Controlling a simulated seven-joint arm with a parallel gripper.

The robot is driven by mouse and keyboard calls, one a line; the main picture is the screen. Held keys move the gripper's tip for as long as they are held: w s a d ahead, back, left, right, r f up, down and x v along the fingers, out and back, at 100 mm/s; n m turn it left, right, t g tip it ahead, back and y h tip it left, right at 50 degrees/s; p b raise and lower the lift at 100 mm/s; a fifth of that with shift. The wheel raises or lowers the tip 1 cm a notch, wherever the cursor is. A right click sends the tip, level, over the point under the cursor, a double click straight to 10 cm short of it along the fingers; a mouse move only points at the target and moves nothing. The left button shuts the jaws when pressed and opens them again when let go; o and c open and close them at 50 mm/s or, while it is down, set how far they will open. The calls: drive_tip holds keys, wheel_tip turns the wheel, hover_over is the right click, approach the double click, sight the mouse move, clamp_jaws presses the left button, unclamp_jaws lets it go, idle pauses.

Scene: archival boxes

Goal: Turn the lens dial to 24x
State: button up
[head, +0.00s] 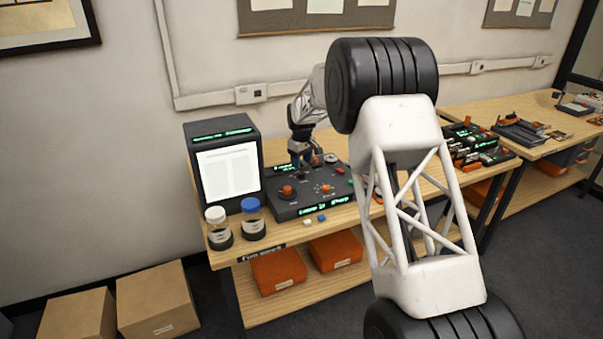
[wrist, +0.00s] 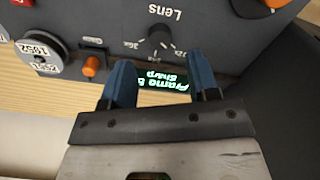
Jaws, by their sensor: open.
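The lens dial (wrist: 160,38) is a small dark knob on the grey console (wrist: 215,35), under an upside-down "Lens" label in the wrist view. Small magnification marks surround it, but I cannot read them or the dial's setting surely. My gripper (wrist: 158,62) has two blue fingers, open and empty, one to each side of the dial's line and a little short of it in the picture. I cannot tell its height above the console. In the head view my gripper (head: 301,163) is over the back part of the console (head: 285,211), largely hiding the dial.
A green-lit display (wrist: 163,79) shows between the fingers, reading "Frame is Sharp". An orange knob (head: 287,191) stands on the console's left part. A screen (head: 228,172) stands at the console's left, with two jars (head: 252,222) in front. Part of my arm covers the bench's middle.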

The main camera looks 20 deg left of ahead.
sight(301, 173)
drive_tip(key=shift+f, duration=2.7)
drive_tip(key=c, duration=0.9)
